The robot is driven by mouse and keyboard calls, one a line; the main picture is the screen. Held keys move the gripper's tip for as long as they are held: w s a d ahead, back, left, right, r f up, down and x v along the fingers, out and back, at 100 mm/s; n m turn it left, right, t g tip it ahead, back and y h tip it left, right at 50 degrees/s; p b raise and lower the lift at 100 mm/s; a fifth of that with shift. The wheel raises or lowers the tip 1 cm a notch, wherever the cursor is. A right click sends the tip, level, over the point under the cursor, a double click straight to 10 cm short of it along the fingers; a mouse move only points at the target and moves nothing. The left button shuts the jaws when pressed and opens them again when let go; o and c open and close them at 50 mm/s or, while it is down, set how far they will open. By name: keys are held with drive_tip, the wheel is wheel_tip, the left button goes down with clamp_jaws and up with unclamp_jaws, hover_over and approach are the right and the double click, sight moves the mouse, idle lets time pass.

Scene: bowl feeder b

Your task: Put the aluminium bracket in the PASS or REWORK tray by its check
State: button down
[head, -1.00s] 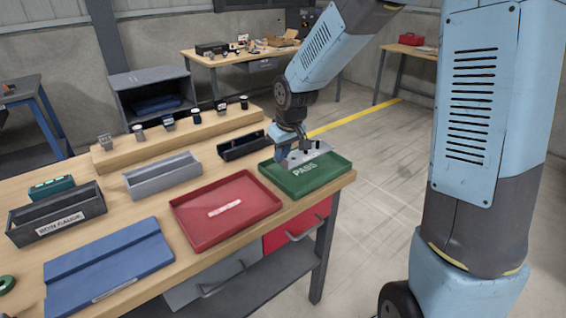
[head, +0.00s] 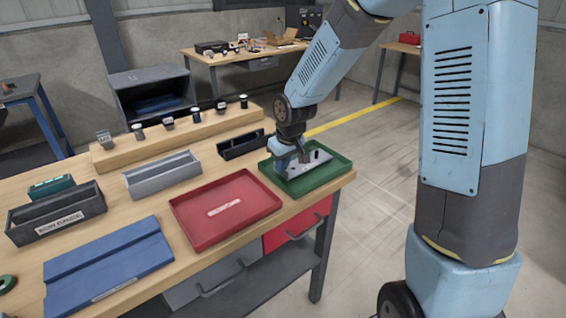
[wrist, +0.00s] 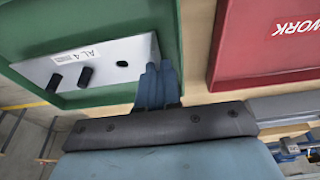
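The aluminium bracket (head: 318,165) is a flat silvery plate with black pins, inside the walls of the green PASS tray (head: 338,181). In the wrist view the bracket (wrist: 105,62) reads "AL 4" and shows two black pins and a dark hole. My gripper (head: 283,170) reaches down into the tray at the bracket's left end. In the wrist view its fingers (wrist: 158,72) are close together on the plate's edge. I cannot tell whether the plate touches the tray floor. The red REWORK tray (head: 225,225) is empty, left of the green one.
A grey bin (head: 162,180), a black holder (head: 241,148), a labelled gauge box (head: 57,222) and a blue fixture (head: 107,267) stand on the bench. A wooden step (head: 180,140) with several small parts is behind.

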drive_tip(key=c, duration=1.3)
unclamp_jaws()
drive_tip(key=shift+c, duration=0.2)
drive_tip(key=shift+r, duration=0.3)
drive_tip(key=v, duration=1.2)
drive_tip(key=s+d+r+m+t, duration=0.1)
drive_tip(key=s+d+r+m, duration=0.2)
drive_tip(key=s+d+r, duration=0.2)
drive_tip(key=s+d+r+m+t+h, duration=0.1)
drive_tip(key=s+d+r+m, duration=0.2)
drive_tip(key=s+d, duration=0.9)
drive_tip(key=s+r, duration=0.3)
drive_tip(key=s, duration=0.2)
drive_tip(key=shift+s+d+m+t+h, duration=0.2)
drive_tip(key=shift+s+m+t+h, duration=0.1)
drive_tip(key=shift+s+m+t, duration=0.1)
